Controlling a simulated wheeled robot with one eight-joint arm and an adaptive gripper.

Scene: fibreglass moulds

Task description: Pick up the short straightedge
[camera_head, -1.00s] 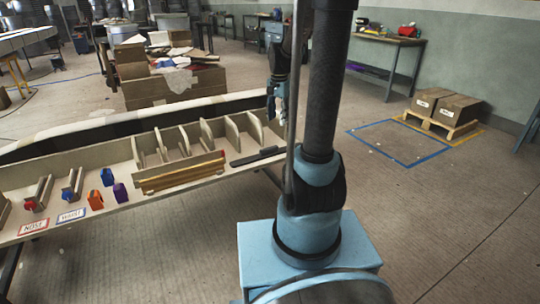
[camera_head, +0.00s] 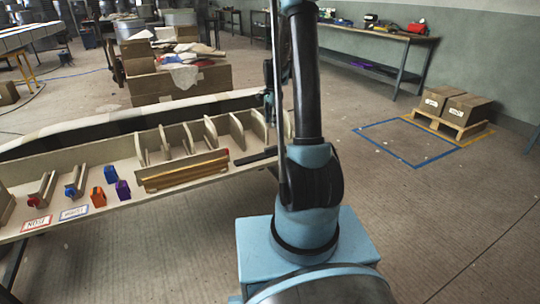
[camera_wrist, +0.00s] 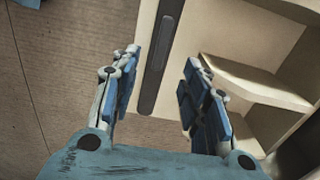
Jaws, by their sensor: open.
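The short straightedge (camera_wrist: 161,62) is a dark, narrow bar with rounded ends and a long groove. In the wrist view it lies lengthwise on the pale bench, seen between the fingers of my gripper (camera_wrist: 163,60). The fingers are spread apart, one on each side of the bar in the picture, with nothing held. How high they are above it I cannot tell. In the head view the straightedge (camera_head: 255,159) lies at the right end of the bench, its right end hidden behind my arm. My gripper is mostly hidden there.
Upright wooden ribs (camera_head: 212,135) stand on the bench just behind the straightedge. The bench edge is close to the straightedge, with open floor beyond.

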